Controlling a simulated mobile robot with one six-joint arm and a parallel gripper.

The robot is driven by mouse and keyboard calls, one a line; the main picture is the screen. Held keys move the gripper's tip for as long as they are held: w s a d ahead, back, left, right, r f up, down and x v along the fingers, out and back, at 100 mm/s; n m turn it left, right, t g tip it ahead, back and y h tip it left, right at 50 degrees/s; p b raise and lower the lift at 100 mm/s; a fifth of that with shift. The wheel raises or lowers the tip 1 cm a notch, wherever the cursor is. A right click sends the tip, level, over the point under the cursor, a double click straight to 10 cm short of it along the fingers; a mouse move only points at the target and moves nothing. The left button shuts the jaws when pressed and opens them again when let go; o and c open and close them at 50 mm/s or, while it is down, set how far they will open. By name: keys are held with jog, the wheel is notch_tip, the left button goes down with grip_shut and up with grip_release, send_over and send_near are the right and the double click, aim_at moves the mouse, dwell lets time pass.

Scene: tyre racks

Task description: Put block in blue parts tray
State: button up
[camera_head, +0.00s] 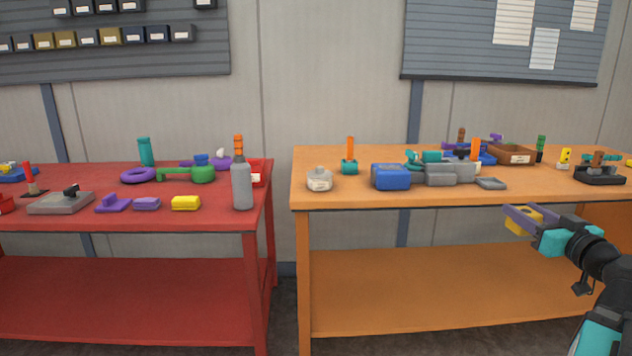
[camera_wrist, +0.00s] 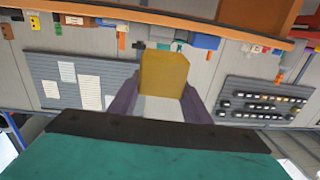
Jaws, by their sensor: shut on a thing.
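My gripper (camera_head: 521,216) is shut on a yellow block (camera_head: 524,220) in front of the orange table's front edge, at the right. In the wrist view the yellow block (camera_wrist: 164,73) sits between the purple fingers of my gripper (camera_wrist: 160,90). A blue tray (camera_head: 486,158) lies toward the back of the orange table, partly hidden behind grey and teal things; what it holds is unclear. Another low blue tray (camera_head: 18,174) is cut off at the left edge, on the red table, with yellow in it.
The orange table (camera_head: 340,200) also holds a blue box (camera_head: 391,176), a grey box (camera_head: 449,173), a brown tray (camera_head: 512,153) and a black holder (camera_head: 600,174). The red table (camera_head: 250,218) stands left across a gap, with a grey bottle (camera_head: 242,184).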

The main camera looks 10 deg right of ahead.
jog(key=w+a+f+n+g+y, duration=0.1)
jog(key=w+a+f+n+y, duration=0.15)
jog(key=w+a+f, duration=0.35)
jog(key=w+a+f+n+y, duration=0.1)
jog(key=w+a+f+y, duration=0.2)
jog(key=a, duration=0.5)
jog(key=w+a+f+n+g+y, duration=0.1)
jog(key=w+a+f+n+y, duration=0.15)
jog(key=a+f, duration=0.4)
jog(key=a+f+n+g+y, duration=0.25)
jog(key=a+f, duration=0.25)
jog(key=a, duration=0.4)
jog(key=a+f+n+g+y, duration=0.1)
jog(key=a+f+g+y, duration=0.2)
jog(key=a, duration=0.6)
jog(key=s+a+r+n+y+p, duration=0.1)
jog(key=s+r+p, duration=0.2)
jog(key=r+p, duration=1.2)
jog(key=p, duration=0.8)
jog(key=shift+a+r+p, duration=0.25)
jog(key=shift+a+p, duration=0.1)
jog(key=shift+s+n, duration=0.1)
jog(key=shift+n, duration=0.15)
jog(key=shift+d, duration=0.1)
